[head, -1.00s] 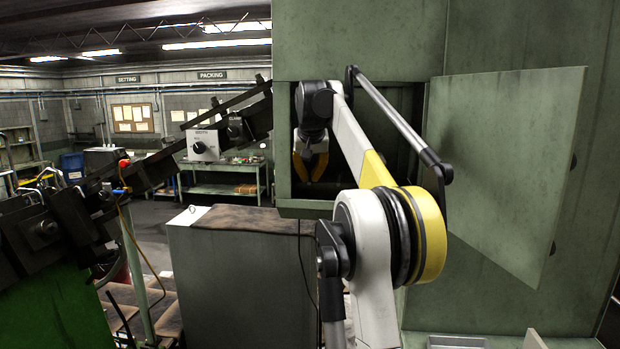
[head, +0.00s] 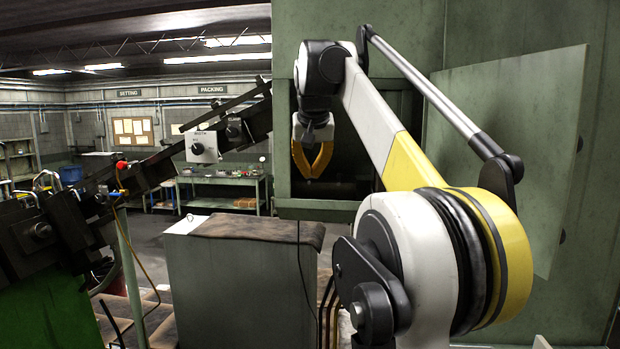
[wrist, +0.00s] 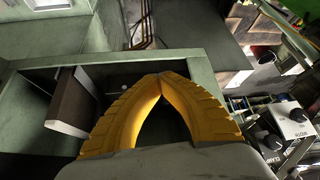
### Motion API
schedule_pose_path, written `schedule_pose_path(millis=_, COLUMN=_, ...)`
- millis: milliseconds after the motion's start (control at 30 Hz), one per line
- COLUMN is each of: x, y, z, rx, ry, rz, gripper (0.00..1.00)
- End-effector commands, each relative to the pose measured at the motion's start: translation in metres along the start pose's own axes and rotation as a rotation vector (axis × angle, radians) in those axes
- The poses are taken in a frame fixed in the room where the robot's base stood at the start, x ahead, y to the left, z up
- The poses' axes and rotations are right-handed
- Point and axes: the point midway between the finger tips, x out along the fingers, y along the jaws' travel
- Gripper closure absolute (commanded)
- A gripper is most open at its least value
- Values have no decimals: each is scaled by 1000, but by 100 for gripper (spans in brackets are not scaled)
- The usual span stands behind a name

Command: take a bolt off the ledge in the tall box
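The tall box (head: 284,150) is a green cabinet opening with a dark inside, at the centre of the head view. Its lower lip (head: 320,209) is plain green. My gripper (head: 311,177) points down in front of the opening, above the lip. In the wrist view its yellow fingers (wrist: 162,76) arch together and their tips meet, with no bolt showing between them. The box rim (wrist: 205,68) passes just beyond the tips. A small pale round spot (wrist: 124,87) shows inside the box; I cannot tell whether it is a bolt. The ledge is not clearly seen.
A green door (head: 510,150) stands open to the right of the opening. A grey cabinet (head: 240,285) with a brown cloth on top (head: 255,230) stands below and left. A dark sloping rail (head: 150,170) crosses the left. A brown block (wrist: 75,103) shows inside the box.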

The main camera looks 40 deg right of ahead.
Motion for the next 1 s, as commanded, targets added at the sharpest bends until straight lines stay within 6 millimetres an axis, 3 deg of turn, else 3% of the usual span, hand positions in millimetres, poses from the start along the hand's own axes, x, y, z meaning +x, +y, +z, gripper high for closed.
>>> schedule_pose_path(millis=100, x=-14, y=0, z=27, rx=-2, ry=0, rz=0, gripper=100)
schedule_pose_path(millis=300, x=-32, y=0, z=53, rx=0, ry=0, rz=0, gripper=100)
schedule_pose_path(millis=733, x=-40, y=0, z=61, rx=0, ry=0, rz=0, gripper=100)
schedule_pose_path(millis=767, x=-40, y=0, z=61, rx=0, ry=0, rz=0, gripper=96)
schedule_pose_path(millis=1000, x=-39, y=0, z=61, rx=0, ry=0, rz=0, gripper=22)
